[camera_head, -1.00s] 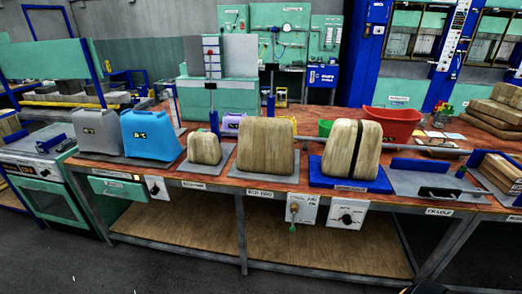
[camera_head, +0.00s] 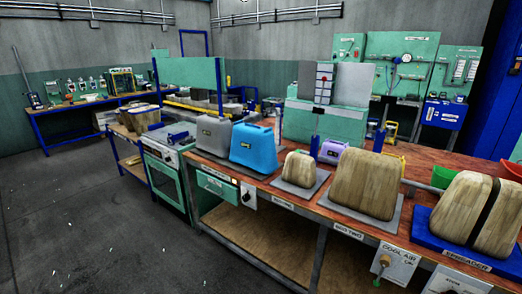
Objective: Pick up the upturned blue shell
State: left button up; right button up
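A blue shell (camera_head: 254,147) stands on the wooden-topped workbench, left of centre in the head view. A grey shell (camera_head: 213,137) of similar shape stands directly to its left. A smaller purple piece (camera_head: 332,151) sits further right, partly hidden behind a wooden mould. From here I cannot see into the blue shell, so I cannot tell whether it is upturned. Neither of my grippers is in view.
Wooden moulds (camera_head: 364,183) stand on plates along the bench to the right. A green oven-like cabinet (camera_head: 165,178) adjoins the bench's left end. Open grey floor (camera_head: 95,215) lies at the left. A green press (camera_head: 325,121) stands behind the shells.

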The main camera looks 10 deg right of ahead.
aim_at(253, 146)
jog(key=i+l+u, duration=0.25)
jog(key=i, duration=0.2)
jog(key=i+l+u, duration=0.2)
jog(key=i, duration=0.2)
